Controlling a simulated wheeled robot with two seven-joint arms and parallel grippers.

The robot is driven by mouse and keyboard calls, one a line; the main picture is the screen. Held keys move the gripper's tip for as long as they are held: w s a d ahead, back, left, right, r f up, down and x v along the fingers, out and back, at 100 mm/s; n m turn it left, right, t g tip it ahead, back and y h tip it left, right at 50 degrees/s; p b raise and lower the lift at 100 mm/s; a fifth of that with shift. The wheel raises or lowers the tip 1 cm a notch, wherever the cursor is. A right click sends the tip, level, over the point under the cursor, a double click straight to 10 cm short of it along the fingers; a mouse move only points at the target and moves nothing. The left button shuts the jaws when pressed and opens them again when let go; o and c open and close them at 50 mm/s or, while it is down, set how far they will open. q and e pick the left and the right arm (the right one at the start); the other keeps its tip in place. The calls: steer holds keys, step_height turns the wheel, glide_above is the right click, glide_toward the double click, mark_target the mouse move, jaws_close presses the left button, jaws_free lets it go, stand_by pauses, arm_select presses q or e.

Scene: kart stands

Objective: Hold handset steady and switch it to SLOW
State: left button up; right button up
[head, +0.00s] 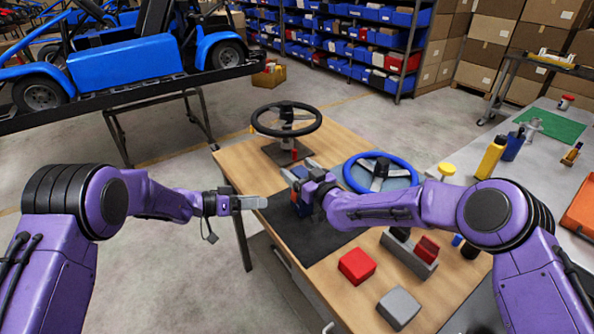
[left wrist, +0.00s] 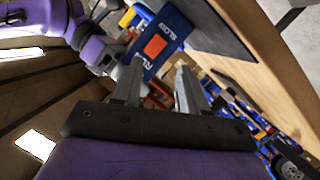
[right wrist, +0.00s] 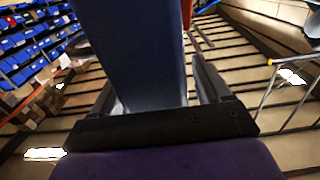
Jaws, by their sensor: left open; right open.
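The handset (head: 302,207) is a dark blue box standing on the black mat (head: 315,242), partly hidden behind my right gripper. In the left wrist view the handset (left wrist: 178,28) shows an orange switch (left wrist: 155,46) and white lettering with SLOW readable; which way the switch is set I cannot tell. My right gripper (head: 297,174) is open at the handset's upper part. In the right wrist view the handset (right wrist: 135,50) stands between its fingers. My left gripper (head: 262,202) is open and empty, left of the handset and apart from it.
A black steering wheel (head: 286,120) on a stand and a blue steering wheel (head: 385,172) stand behind. A red block (head: 357,266), a grey block (head: 399,308) and a grey slotted holder (head: 408,258) lie in front at right.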

steer(key=shift+w+a, duration=0.15)
steer(key=shift+w, duration=0.1)
steer(key=shift+c, duration=0.3)
steer(key=c, duration=1)
arm_select(q)
steer(key=shift+c, duration=0.9)
arm_select(e)
steer(key=shift+c, duration=0.9)
arm_select(q)
steer(key=shift+w+a+r, duration=0.15)
steer(key=shift+r, duration=0.4)
steer(key=c, duration=0.5)
steer(key=shift+s+a+n+t, duration=0.45)
steer(key=shift+s+n, duration=0.25)
steer(key=shift+n, duration=0.2)
jaws_close()
arm_select(e)
steer(key=shift+s+r, duration=0.1)
arm_select(q)
steer(key=shift+s+a+f+n+t, duration=0.3)
steer(key=shift+s+n+t, duration=0.35)
steer(key=shift+n, duration=1.4)
steer(key=shift+s+a+f+n+t, duration=0.3)
steer(key=shift+s+n, duration=0.55)
steer(key=shift+n, duration=1.15)
steer(key=shift+s+a+f+n+t, duration=0.3)
steer(key=shift+s+n+t, duration=0.35)
steer(key=shift+n, duration=1.4)
